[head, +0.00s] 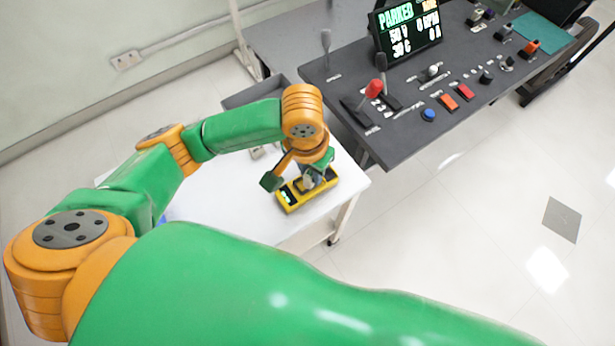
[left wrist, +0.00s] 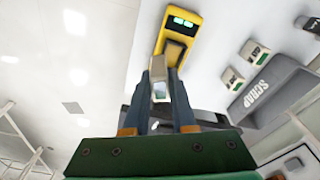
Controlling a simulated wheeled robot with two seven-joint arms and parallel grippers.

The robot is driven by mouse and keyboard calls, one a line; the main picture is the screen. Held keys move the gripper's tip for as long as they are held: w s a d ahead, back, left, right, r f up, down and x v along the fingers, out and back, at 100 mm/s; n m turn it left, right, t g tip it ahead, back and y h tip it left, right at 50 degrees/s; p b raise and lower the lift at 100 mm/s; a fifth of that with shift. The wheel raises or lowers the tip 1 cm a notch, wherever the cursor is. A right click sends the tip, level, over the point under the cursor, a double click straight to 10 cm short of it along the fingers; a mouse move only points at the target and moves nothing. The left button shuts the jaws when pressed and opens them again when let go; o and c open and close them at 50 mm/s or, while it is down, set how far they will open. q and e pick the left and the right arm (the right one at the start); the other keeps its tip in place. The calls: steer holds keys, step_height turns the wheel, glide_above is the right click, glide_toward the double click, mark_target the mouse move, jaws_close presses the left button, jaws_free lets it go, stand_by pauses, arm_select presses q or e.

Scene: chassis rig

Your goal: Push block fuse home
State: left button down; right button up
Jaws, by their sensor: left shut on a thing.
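My left gripper (head: 309,177) is over the yellow device (head: 292,199) near the right corner of the white table. In the left wrist view, the gripper (left wrist: 162,92) is shut on a pale block (left wrist: 160,68), which I take to be the block fuse. The block's far end overlaps the near part of the yellow device (left wrist: 181,24), which has a lit green display. I cannot tell whether the block is seated in the device or only in front of it. The fingers hide part of the block. My right gripper is not in view.
The white table (head: 225,205) has bare room left of the device. A grey SCRAP bin (left wrist: 268,88) and two small pale boxes (left wrist: 255,52) (left wrist: 232,78) are to the right in the wrist view. A dark control console (head: 400,125) with levers and a screen (head: 405,32) stands behind.

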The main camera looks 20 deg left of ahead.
mark_target(305, 174)
arm_select(q)
steer(key=f, duration=0.1)
steer(key=w+a+f, duration=0.1)
steer(key=f, duration=0.3)
steer(key=shift+w+a, duration=0.3)
steer(key=shift+a, duration=0.1)
steer(key=shift+s+f, duration=0.15)
steer(key=shift+f, duration=0.35)
steer(key=c, duration=0.7)
jaws_free()
steer(key=shift+c, duration=0.2)
steer(key=shift+w+d+r, duration=0.1)
steer(key=shift+w, duration=0.1)
step_height(305, 174, up, 12)
steer(key=s+p, duration=0.1)
steer(key=shift+s+a, duration=0.2)
